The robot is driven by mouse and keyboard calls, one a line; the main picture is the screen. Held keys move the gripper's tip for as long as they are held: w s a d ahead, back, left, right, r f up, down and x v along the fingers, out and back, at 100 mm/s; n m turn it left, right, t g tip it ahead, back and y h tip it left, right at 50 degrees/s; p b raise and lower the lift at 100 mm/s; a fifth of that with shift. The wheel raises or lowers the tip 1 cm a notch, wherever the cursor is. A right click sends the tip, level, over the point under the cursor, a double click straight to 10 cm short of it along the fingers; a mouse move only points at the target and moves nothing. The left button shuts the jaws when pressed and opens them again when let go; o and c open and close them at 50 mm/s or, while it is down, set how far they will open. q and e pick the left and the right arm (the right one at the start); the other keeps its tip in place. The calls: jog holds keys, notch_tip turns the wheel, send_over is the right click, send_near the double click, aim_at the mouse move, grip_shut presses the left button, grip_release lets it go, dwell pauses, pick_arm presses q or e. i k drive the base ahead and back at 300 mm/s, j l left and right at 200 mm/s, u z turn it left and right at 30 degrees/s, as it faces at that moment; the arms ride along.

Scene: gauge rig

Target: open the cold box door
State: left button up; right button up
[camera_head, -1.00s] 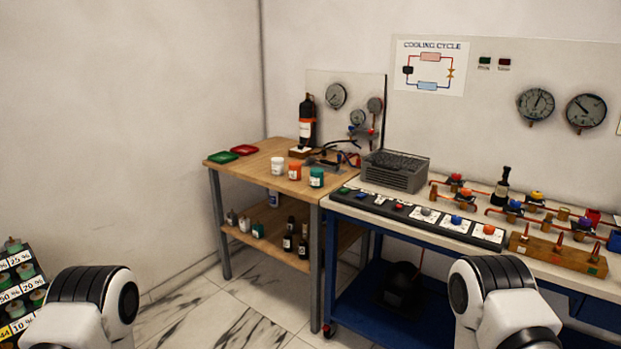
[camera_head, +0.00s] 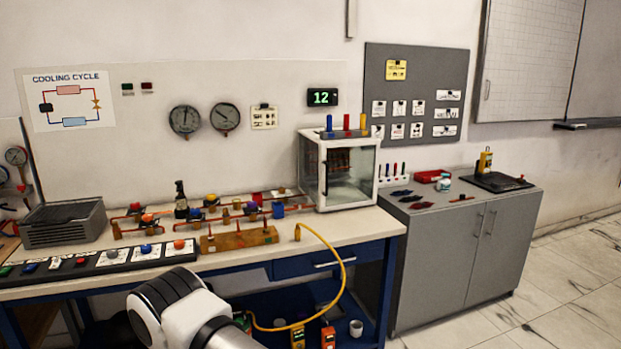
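The cold box (camera_head: 349,172) is a white-framed box with a clear glass front. It stands on the right end of the workbench, and its door looks closed. Three upright pieces, blue, red and orange, stand on its top. A white and black arm link of mine shows at the bottom centre, well in front of and below the box. Neither of my grippers is in view.
The workbench (camera_head: 262,258) carries copper piping with valves, a wooden block (camera_head: 238,239) and a grey finned unit (camera_head: 63,223). A yellow hose (camera_head: 341,263) loops over its front edge. A grey cabinet (camera_head: 468,254) stands to the right. Floor is clear at far right.

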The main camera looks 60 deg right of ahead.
aim_at(323, 169)
jog(key=l+z, duration=0.1)
jog(key=z, duration=2)
